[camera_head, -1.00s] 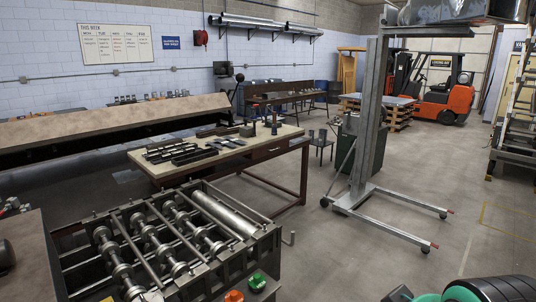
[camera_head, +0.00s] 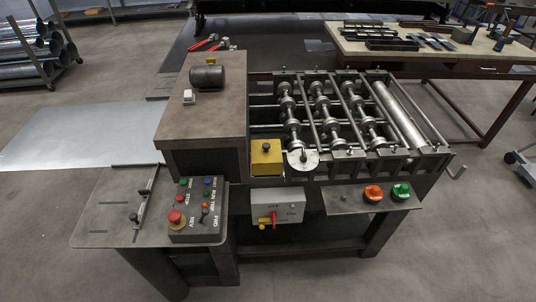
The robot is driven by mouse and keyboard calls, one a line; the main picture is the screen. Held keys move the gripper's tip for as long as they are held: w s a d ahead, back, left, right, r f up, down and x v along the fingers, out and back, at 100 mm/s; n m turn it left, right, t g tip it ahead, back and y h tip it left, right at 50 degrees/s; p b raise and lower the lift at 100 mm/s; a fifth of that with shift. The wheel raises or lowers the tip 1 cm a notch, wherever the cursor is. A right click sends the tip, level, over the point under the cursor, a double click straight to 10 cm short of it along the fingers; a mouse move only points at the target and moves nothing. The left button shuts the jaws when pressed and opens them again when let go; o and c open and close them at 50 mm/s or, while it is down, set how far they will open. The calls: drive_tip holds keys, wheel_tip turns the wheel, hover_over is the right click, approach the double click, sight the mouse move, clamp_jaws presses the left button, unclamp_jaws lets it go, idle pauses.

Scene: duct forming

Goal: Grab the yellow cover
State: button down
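A yellow cover (camera_head: 266,151), box-shaped with a small dark spot on its top, sits at the front left corner of the roller machine (camera_head: 350,120). It is just right of the brown-topped cabinet (camera_head: 205,115) and left of a round pale metal disc (camera_head: 302,160). Its lower and rear sides are hidden. A smaller yellow piece (camera_head: 210,61) is by a dark cylinder (camera_head: 207,77) on the cabinet top. My gripper is not in view.
A control box (camera_head: 195,210) with several buttons stands on the front left shelf (camera_head: 110,205). A grey switch box (camera_head: 276,209) with a red handle hangs below the cover. Open floor lies in front.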

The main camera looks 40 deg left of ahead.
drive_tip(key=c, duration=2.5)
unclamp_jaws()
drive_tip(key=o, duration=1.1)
